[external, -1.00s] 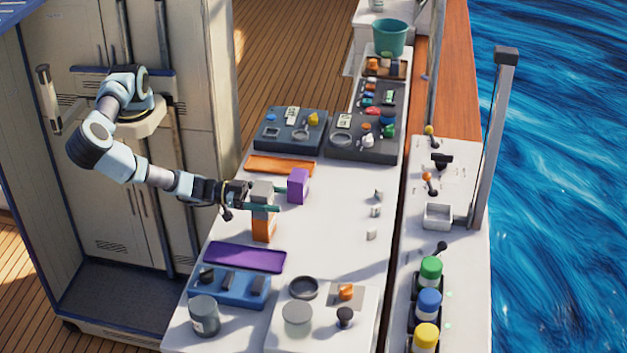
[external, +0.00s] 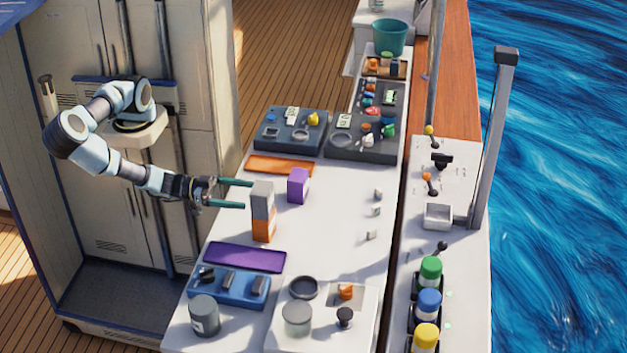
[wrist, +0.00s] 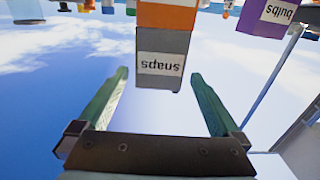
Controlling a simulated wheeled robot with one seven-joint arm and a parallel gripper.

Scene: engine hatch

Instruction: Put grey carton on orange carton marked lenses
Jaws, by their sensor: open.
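The grey carton (external: 262,196) stands upright on top of the orange carton (external: 264,226) on the white counter. In the wrist view, which shows the scene upside down, the grey carton (wrist: 163,42) bears a label reading "snaps" and touches the orange carton (wrist: 168,15). The orange carton's label cannot be read. My gripper (external: 246,194) is open and empty, just left of the grey carton with its fingertips pointing at it. In the wrist view the two green fingers (wrist: 159,78) are apart, clear of the carton.
A purple carton (external: 298,186) labelled "bulbs" stands close behind to the right. An orange mat (external: 280,165) lies behind and a purple mat (external: 244,257) in front. A blue tray (external: 229,288) is nearer the front. The counter right of the stack is mostly clear.

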